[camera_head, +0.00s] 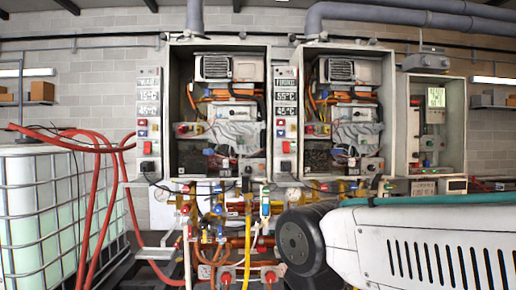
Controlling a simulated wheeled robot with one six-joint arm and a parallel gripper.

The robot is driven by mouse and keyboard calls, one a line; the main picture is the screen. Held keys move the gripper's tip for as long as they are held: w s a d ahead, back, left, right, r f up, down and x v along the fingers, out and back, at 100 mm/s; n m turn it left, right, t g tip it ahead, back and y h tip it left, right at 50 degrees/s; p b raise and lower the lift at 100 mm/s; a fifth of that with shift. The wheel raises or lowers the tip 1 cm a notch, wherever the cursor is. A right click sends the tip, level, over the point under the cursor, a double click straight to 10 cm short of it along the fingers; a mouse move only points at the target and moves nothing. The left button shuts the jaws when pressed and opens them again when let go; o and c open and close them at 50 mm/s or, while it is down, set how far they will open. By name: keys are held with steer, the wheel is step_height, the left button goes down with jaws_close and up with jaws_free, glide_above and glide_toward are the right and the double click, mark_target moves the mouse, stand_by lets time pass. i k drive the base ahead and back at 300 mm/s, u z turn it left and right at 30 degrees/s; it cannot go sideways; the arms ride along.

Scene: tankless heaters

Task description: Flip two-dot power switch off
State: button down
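Two open heater cabinets hang side by side on the wall, the left one (172,110) and the right one (391,85). A narrow control strip runs along the left side of each: the left strip (149,72) and the right strip (286,135). Each strip carries displays, small coloured buttons and a red switch low down, the left red switch (147,166) and the right red switch (286,166). Dot marks are too small to make out, so I cannot tell which switch has two dots or its position. My gripper is not in view; part of my white arm fills the lower right.
A caged white tank (30,205) with red hoses (98,190) stands at the left. Pipes and coloured valves (245,240) crowd below the cabinets. A smaller box with a green display (436,97) hangs at the right. My arm hides the lower right.

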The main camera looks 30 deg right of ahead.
mark_target(285, 144)
steer(key=z, duration=0.35)
steer(key=i, duration=0.85)
steer(key=z, duration=0.65)
